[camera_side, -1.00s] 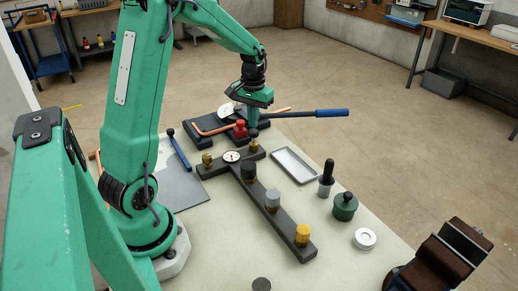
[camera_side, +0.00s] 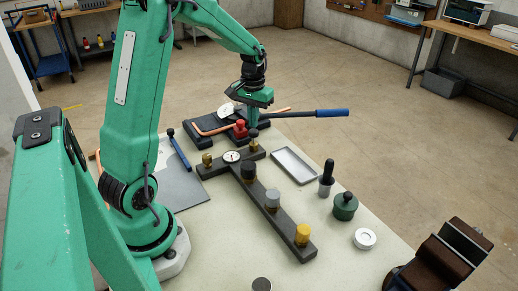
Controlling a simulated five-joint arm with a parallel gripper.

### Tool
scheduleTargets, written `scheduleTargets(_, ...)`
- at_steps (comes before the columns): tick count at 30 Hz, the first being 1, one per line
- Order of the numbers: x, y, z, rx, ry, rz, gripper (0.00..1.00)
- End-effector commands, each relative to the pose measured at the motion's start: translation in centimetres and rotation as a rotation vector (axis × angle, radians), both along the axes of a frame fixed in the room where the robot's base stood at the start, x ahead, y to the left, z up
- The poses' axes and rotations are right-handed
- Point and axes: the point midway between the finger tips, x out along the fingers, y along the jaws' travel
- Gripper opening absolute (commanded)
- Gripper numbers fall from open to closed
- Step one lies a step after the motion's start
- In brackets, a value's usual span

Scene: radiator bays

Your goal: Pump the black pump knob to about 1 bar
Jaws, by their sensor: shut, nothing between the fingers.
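A dark manifold bar (camera_side: 272,208) lies on the pale bench, with a short cross arm at its far end. A small white-faced gauge (camera_side: 231,156) sits on the cross arm; its reading is too small to tell. A dark knob on a brass fitting (camera_side: 254,144) stands at the cross arm's right end. My gripper (camera_side: 252,130) is shut and points down just over this knob; I cannot tell whether it touches. Another black knob (camera_side: 248,171) is on the bar. A green round body with a black knob (camera_side: 344,205) stands at right. I cannot tell which black knob is the pump's.
Behind my gripper is a dark block with a red knob (camera_side: 240,128) and a blue-handled lever (camera_side: 332,113). A grey tray (camera_side: 293,165), a black-handled tool (camera_side: 327,175), a white ring (camera_side: 365,238) and a brown vise-like block (camera_side: 440,255) stand at right.

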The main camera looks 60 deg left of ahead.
Motion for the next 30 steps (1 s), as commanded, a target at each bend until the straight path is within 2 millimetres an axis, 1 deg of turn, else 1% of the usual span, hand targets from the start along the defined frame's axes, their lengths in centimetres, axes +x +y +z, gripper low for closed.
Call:
scheduleTargets(11, 0.0, 0.0, 0.0, 0.000, 0.000, 0.000, 0.00)
scheduleTargets(21, 0.0, 0.0, -1.1, 0.000, 0.000, 0.000, 0.00)
scheduleTargets(30, 0.0, 0.0, -1.2, 0.000, 0.000, 0.000, 0.00)
